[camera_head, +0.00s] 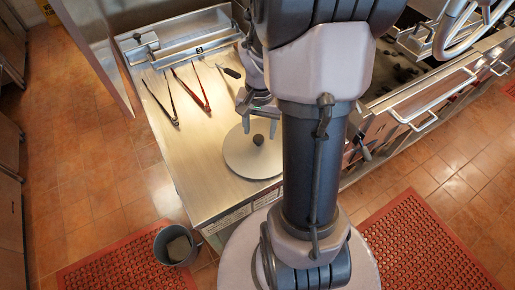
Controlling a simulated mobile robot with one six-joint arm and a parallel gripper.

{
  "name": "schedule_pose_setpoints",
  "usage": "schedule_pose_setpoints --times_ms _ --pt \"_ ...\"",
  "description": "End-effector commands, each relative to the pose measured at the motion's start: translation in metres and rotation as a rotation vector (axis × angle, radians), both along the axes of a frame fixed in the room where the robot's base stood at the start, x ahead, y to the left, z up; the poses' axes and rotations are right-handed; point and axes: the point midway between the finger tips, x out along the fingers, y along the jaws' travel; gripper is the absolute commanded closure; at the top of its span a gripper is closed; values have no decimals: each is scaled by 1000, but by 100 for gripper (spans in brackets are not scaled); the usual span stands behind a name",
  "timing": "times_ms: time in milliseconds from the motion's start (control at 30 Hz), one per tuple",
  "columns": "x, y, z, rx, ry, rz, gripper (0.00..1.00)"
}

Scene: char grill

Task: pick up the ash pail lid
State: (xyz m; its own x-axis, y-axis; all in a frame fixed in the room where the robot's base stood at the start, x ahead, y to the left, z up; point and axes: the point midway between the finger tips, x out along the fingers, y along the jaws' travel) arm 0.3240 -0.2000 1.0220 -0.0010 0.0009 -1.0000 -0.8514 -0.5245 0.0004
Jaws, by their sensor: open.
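A round pale grey lid (243,161) with a dark knob (258,140) at its middle lies flat on the steel counter. My arm hides its right edge. My gripper (260,129) is open, with its two fingers pointing down just above the knob. From this view I cannot tell whether the fingers touch the knob or straddle it. A dark pail (163,257) without a lid stands on the floor at the lower left, with a greyish thing inside.
Tongs with dark handles (160,103) and red tongs (190,90) lie on the steel counter (185,150) left of the lid. A dark-handled tool (229,73) lies near my gripper. The grill (400,75) stands to the right. Red mats (425,245) cover parts of the floor.

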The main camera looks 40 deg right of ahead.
Motion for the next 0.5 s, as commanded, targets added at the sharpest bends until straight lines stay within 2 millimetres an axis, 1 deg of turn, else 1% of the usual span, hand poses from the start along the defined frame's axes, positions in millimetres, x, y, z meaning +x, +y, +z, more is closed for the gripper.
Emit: schedule_pose_setpoints --times_ms 33,167,300,367,400,500 --pt "0 0 -6 1 1 0 45" --pt "1 -1 -18 0 0 1 45" --pt "4 -2 -47 1 2 1 45" --pt "4 -2 -57 0 0 0 45" --pt "4 -2 -60 -1 -1 -1 45" --pt "4 -2 -58 -2 -2 -1 45"
